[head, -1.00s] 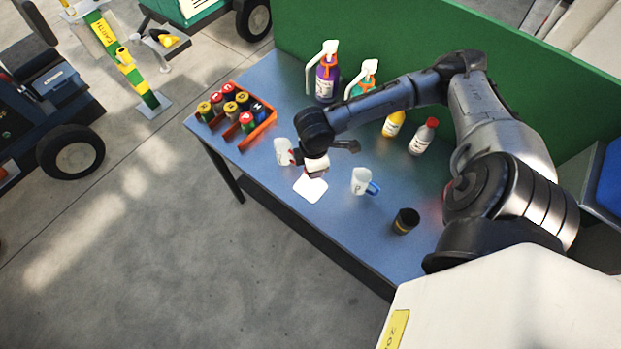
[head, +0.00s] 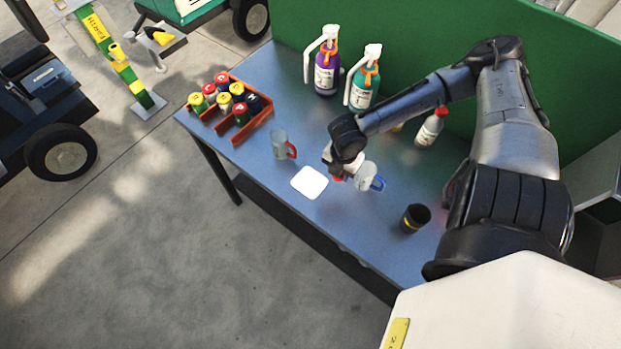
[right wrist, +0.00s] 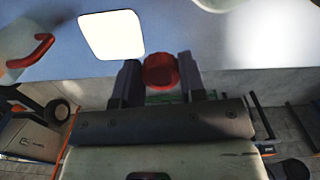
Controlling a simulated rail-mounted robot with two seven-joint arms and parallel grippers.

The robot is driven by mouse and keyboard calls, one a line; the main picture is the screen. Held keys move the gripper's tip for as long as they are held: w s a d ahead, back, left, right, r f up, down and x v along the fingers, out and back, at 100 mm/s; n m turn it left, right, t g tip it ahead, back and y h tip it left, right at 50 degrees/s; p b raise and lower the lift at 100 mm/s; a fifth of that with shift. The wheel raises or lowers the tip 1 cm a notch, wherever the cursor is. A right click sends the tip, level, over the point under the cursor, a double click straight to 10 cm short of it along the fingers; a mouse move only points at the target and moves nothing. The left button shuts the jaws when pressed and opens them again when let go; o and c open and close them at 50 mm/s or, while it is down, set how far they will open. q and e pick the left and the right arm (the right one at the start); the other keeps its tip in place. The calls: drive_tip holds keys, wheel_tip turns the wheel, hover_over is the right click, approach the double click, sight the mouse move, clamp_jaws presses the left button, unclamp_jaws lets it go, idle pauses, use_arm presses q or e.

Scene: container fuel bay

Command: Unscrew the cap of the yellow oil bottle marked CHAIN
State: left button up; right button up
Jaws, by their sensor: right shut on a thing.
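The yellow oil bottle (head: 397,127) stands at the back of the blue bench in the head view. My right arm hides nearly all of it, so its label and top cannot be read. My right gripper (head: 339,177) is over the bench between the two mugs. In the right wrist view my right gripper (right wrist: 160,75) is shut on a small round red cap (right wrist: 160,71), with no bottle visible under it. A white square pad (head: 309,183) lies bare near the bench's front edge and also shows in the right wrist view (right wrist: 112,35). My left gripper is not in view.
A red-capped white bottle (head: 430,128) stands behind my arm. A red-handled mug (head: 279,146), a blue-handled mug (head: 367,177) and a black cup (head: 415,217) stand toward the front. Purple (head: 326,75) and green (head: 364,85) spray bottles and an orange rack (head: 250,126) are further left.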

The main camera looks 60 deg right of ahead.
drive_tip(key=b, duration=0.1)
hover_over(311, 181)
wheel_tip(311, 181, down, 5)
drive_tip(key=shift+a+f, duration=0.1)
drive_tip(key=shift+f, duration=2.05)
drive_tip(key=shift+f, duration=0.15)
drive_tip(key=o, duration=1)
